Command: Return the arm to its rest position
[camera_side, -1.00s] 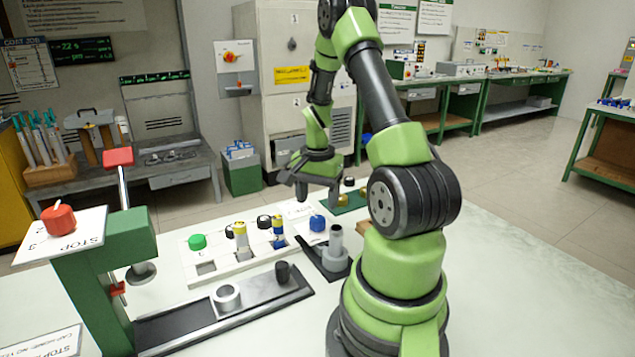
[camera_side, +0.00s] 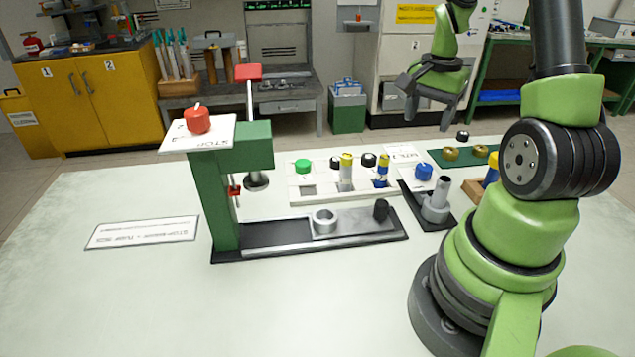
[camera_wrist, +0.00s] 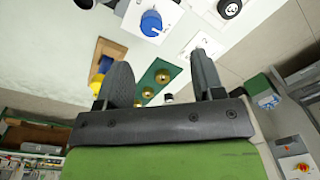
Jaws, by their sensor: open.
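My gripper (camera_side: 430,105) is raised above the far side of the worktable in the side view, fingers pointing down. It is open and nothing is between its fingers. In the wrist view my gripper (camera_wrist: 162,75) shows two dark fingers spread apart, with a green mat (camera_wrist: 155,85) and brass round parts below and beyond them. The gripper touches nothing that I can see.
A green press (camera_side: 225,190) with a red lever stands left. A white rack (camera_side: 300,193) holds yellow-banded rods and caps. A grey post stand (camera_side: 436,208) and a brown block (camera_side: 473,187) are near my base.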

